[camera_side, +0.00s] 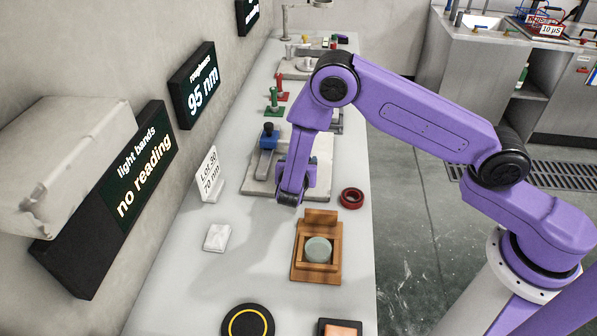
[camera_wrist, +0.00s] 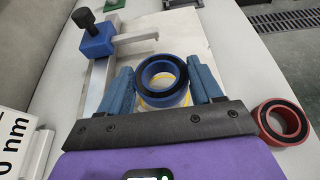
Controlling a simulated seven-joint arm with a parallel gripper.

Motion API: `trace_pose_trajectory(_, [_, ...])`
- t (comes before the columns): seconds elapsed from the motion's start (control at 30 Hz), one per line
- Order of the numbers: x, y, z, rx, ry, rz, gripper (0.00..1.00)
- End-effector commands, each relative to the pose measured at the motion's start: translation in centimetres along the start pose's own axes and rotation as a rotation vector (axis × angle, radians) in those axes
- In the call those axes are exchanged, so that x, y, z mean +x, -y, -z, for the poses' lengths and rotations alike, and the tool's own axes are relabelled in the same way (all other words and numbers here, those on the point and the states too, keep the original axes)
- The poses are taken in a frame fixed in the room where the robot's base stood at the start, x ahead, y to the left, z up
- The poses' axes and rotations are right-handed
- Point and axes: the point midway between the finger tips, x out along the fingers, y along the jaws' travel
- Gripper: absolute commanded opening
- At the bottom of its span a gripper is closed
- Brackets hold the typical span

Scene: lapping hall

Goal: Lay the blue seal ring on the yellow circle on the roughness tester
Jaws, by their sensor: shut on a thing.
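The blue seal ring (camera_wrist: 147,82) is between the two blue fingers of my gripper (camera_wrist: 162,82) in the wrist view. My gripper is shut on it. Under the ring, parts of the yellow circle (camera_wrist: 150,101) show on the pale plate of the roughness tester (camera_wrist: 185,33); the ring hides the rest. I cannot tell whether the ring touches the plate. In the side view my gripper (camera_side: 293,192) is low over the near right part of the tester (camera_side: 255,187), and the ring is not clearly visible there.
The tester's blue block with a black knob (camera_wrist: 97,35) and its arm (camera_wrist: 137,36) stand close to my left finger. A red ring (camera_wrist: 283,122) lies to the right.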

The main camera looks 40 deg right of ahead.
Motion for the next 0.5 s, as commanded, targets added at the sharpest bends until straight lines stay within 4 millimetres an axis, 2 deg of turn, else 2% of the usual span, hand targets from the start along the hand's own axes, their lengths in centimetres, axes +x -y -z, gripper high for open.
trace_pose_trajectory(0.3, [1.5, -0.4, 2.9, -0.002, 0.000, -0.001, 0.33])
trace_pose_trajectory(0.5, [1.6, -0.4, 3.2, 0.000, 0.000, -0.002, 0.33])
